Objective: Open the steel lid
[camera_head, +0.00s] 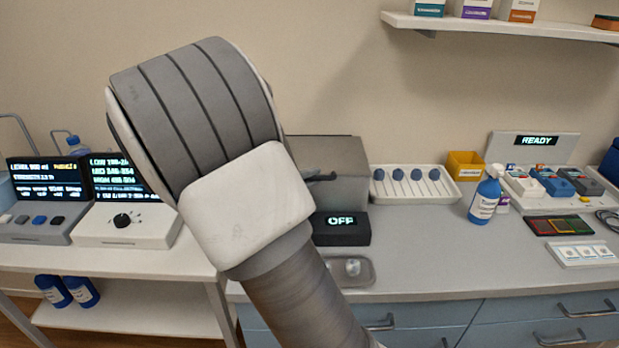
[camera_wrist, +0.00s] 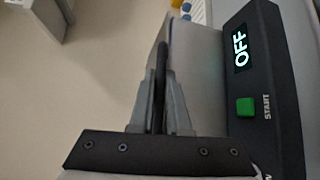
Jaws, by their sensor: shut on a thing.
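A grey steel box (camera_head: 345,158) stands on the counter behind my arm in the head view, partly hidden by it. A dark bar juts from its front. In the wrist view, the steel lid (camera_wrist: 200,62) shows as a plain grey panel beside a dark bar handle (camera_wrist: 161,62). My gripper (camera_wrist: 160,98) is shut on that handle, one finger on each side of it. I cannot tell whether the lid is raised at all. My gripper is hidden behind my arm in the head view.
A black unit reading OFF (camera_head: 341,229) sits in front of the box; its green START button (camera_wrist: 245,107) is close right of my gripper. A small metal tray (camera_head: 353,270) lies in front. A white rack (camera_head: 415,186) and blue spray bottle (camera_head: 484,198) stand to the right.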

